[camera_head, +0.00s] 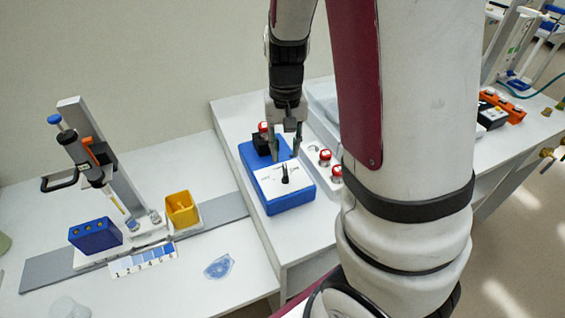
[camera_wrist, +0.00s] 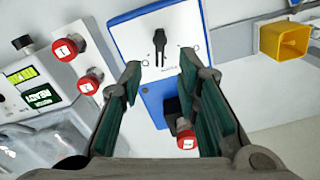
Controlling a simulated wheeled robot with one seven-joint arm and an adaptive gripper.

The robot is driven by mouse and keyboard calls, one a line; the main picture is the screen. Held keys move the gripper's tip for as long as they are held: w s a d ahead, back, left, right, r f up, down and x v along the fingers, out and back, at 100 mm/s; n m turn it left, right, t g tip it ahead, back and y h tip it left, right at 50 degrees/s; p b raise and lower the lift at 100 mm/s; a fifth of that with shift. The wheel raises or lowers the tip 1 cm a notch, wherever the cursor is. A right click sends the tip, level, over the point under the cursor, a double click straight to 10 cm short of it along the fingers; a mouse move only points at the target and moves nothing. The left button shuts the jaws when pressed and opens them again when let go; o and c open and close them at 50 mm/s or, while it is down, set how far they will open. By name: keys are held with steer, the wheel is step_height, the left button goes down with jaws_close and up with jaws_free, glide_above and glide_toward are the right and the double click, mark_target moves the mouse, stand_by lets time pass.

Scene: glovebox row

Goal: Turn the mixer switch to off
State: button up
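The mixer is a blue box (camera_head: 292,199) with a white front panel (camera_head: 268,182), standing on the white bench. Its switch is a black knob (camera_head: 285,180) on that panel; in the wrist view the knob (camera_wrist: 159,45) stands upright in the picture, between small marks too small to read. My gripper (camera_head: 286,146) is open and empty above the box, behind the knob as seen from the head. In the wrist view the gripper (camera_wrist: 160,70) has its green-padded fingers wide apart, with the knob just beyond the tips and touching neither.
A pipette stand (camera_head: 110,165), blue block (camera_head: 95,235) and yellow cup (camera_head: 181,208) are on the left.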

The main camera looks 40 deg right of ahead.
mark_target(285, 168)
step_height(285, 168, down, 6)
steer(key=shift+f+b, duration=0.1)
steer(key=shift+b, duration=0.2)
jaws_close()
